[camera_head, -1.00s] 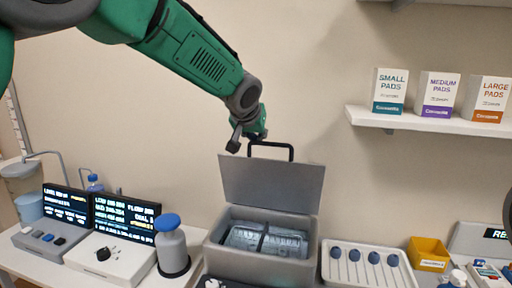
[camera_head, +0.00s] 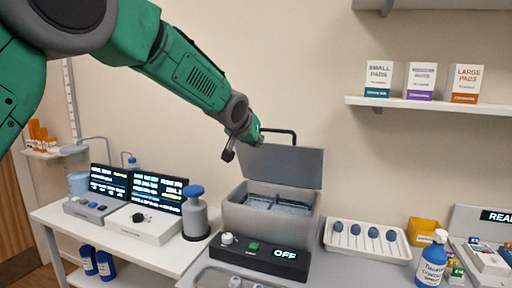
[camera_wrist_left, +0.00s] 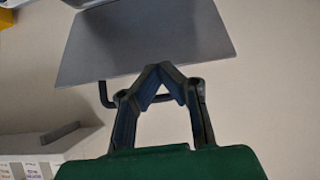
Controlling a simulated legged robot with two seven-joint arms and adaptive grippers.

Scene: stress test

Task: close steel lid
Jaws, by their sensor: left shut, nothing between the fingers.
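The grey steel lid (camera_head: 285,166) stands open, raised at the back of a grey steel box (camera_head: 268,218). A black bar handle (camera_head: 292,138) sticks up from its top edge. My left gripper (camera_head: 246,146) is at the lid's upper left corner, beside the handle. In the left wrist view its two fingertips (camera_wrist_left: 160,72) meet in a point over the lid's edge (camera_wrist_left: 150,40), and the handle (camera_wrist_left: 110,98) passes behind the fingers. It is shut and empty; contact with the lid cannot be told.
A control panel (camera_head: 262,258) reading OFF sits before the box. A grey canister with blue cap (camera_head: 195,218) stands left. A white tray of blue-topped items (camera_head: 366,242), a yellow bin (camera_head: 424,230) and a bottle (camera_head: 432,262) stand right. A shelf (camera_head: 430,104) is above.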

